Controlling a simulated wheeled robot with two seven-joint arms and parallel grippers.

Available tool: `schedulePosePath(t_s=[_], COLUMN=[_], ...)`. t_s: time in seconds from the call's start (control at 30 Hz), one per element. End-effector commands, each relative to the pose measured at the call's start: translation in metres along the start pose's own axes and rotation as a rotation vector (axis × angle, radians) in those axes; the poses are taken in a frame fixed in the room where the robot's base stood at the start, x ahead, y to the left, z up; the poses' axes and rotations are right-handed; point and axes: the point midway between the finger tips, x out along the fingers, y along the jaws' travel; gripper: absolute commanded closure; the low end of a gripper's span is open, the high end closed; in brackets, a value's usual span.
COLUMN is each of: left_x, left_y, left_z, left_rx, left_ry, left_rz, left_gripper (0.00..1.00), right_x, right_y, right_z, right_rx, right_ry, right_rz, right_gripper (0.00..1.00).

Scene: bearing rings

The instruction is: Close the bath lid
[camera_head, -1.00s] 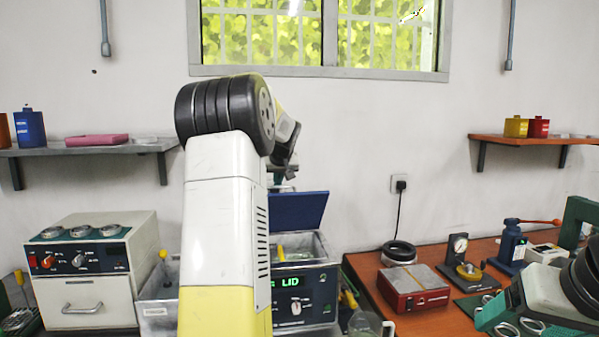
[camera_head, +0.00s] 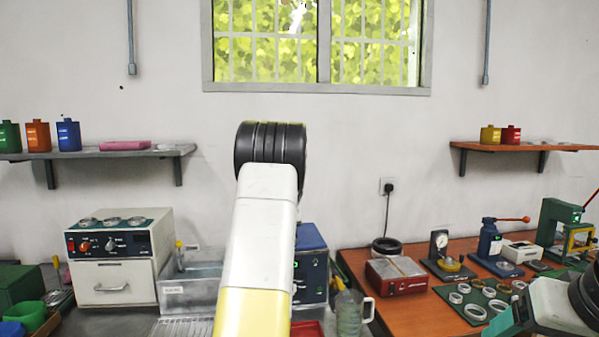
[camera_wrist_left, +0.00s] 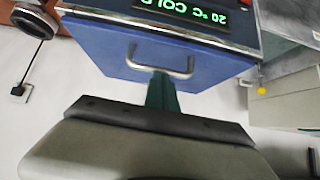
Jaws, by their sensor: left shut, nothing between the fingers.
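The bath (camera_head: 311,284) stands on the bench, partly behind my left arm. Its blue lid (camera_head: 310,238) lies down over the top in the head view.
A clear tank (camera_head: 190,290) and a white oven-like unit (camera_head: 118,255) stand left of the bath. A clear jug (camera_head: 349,312) stands close at its right. A red box (camera_head: 396,272), a gauge and a mat of rings occupy the orange table.

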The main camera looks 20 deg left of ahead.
Motion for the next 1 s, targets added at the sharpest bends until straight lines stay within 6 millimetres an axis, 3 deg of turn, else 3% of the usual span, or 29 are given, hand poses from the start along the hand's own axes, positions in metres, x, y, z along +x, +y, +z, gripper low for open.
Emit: schedulePosePath(t_s=[0.37,1.0], left_x=[0.018,0.023], left_y=[0.001,0.000], left_z=[0.029,0.035], left_rx=[0.005,0.001], left_ry=[0.091,0.115], left_rz=[-0.006,-0.006], left_gripper=[1.00,1.00], right_x=[0.000,0.000], right_y=[0.000,0.000], right_z=[0.000,0.000], right_rx=[0.000,0.000], right_ry=[0.000,0.000], right_rz=[0.000,0.000], right_gripper=[0.23,0.23])
